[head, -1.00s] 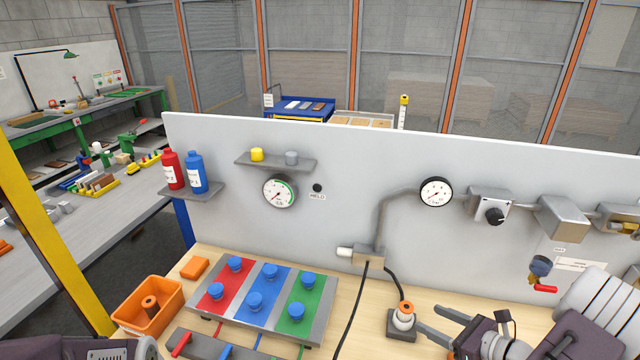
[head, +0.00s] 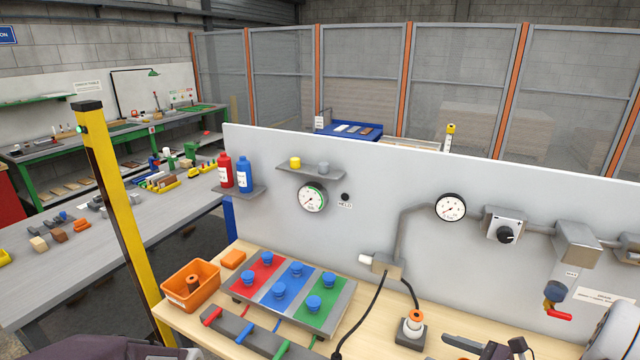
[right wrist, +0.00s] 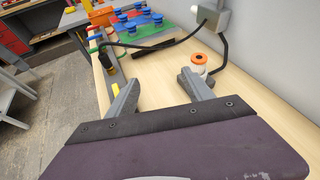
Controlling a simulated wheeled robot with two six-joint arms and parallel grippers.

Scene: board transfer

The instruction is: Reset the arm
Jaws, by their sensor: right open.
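My right gripper (right wrist: 158,84) is open and empty in the right wrist view, with its two grey fingers apart above the wooden bench top (right wrist: 148,92). In the head view my right gripper (head: 478,346) shows only partly at the bottom edge, right of the orange-and-white plug (head: 414,322) on its dark base. The plug also shows in the right wrist view (right wrist: 199,60), just beyond the right finger and apart from it. Part of my left arm shows at the bottom left of the head view, but its gripper is out of the picture.
A board with red, blue and green strips and blue knobs (head: 291,286) lies on the bench beside an orange bin (head: 190,285). A grey panel (head: 390,170) with gauges and a pipe stands behind. A yellow post (head: 122,220) rises at left. Black cables cross the bench.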

